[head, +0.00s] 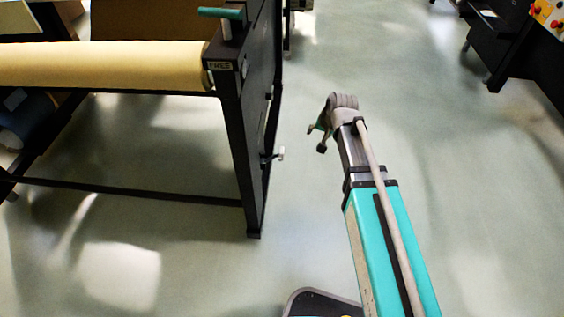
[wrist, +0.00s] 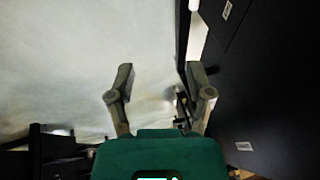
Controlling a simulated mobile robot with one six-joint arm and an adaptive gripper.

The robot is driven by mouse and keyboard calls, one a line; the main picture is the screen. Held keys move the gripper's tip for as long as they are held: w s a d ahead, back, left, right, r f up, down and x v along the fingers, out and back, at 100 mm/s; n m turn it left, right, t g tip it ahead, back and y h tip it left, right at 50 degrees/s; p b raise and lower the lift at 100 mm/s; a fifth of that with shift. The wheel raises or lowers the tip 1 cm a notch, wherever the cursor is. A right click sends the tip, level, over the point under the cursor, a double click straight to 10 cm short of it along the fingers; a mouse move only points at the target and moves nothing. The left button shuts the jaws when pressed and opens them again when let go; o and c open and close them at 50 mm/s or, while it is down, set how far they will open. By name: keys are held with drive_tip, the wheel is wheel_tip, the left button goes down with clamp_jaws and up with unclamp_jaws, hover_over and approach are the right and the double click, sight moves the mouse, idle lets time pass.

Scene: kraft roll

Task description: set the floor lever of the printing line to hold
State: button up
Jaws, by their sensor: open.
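A dark metal stand (head: 240,150) carries a wide kraft paper roll (head: 110,65). A short lever with a pale knob (head: 276,154) sticks out from the stand's leg low down, pointing right. A teal handle (head: 221,13) sits on top of the stand above a small label reading FREE (head: 220,66). I cannot tell for certain which is the floor lever. My gripper (head: 315,139) is right of the leg, apart from it, at the arm's end. In the wrist view its two fingers (wrist: 160,84) are spread and empty, with dark panels close on the right.
Pale floor (head: 480,220) is clear right of the stand. A dark machine with a yellow panel of red buttons (head: 548,16) stands at the upper right. A low crossbar (head: 130,190) runs between the stand's legs. A dark blue roll (head: 25,118) lies at the left.

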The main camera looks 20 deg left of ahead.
drive_tip(key=y+b, duration=0.1)
drive_tip(key=b, duration=0.7)
approach(282, 152)
wheel_tip(282, 152, up, 2)
drive_tip(key=d, duration=0.2)
drive_tip(key=shift+s+a+f+t, duration=0.1)
drive_tip(key=shift+s+a+t, duration=0.2)
drive_tip(key=shift+s+a, duration=0.15)
drive_tip(key=b+x, duration=1.1)
drive_tip(key=x, duration=0.2)
drive_tip(key=shift+a+f+b, duration=0.2)
drive_tip(key=shift+a+b, duration=0.1)
drive_tip(key=shift+b, duration=0.1)
clamp_jaws()
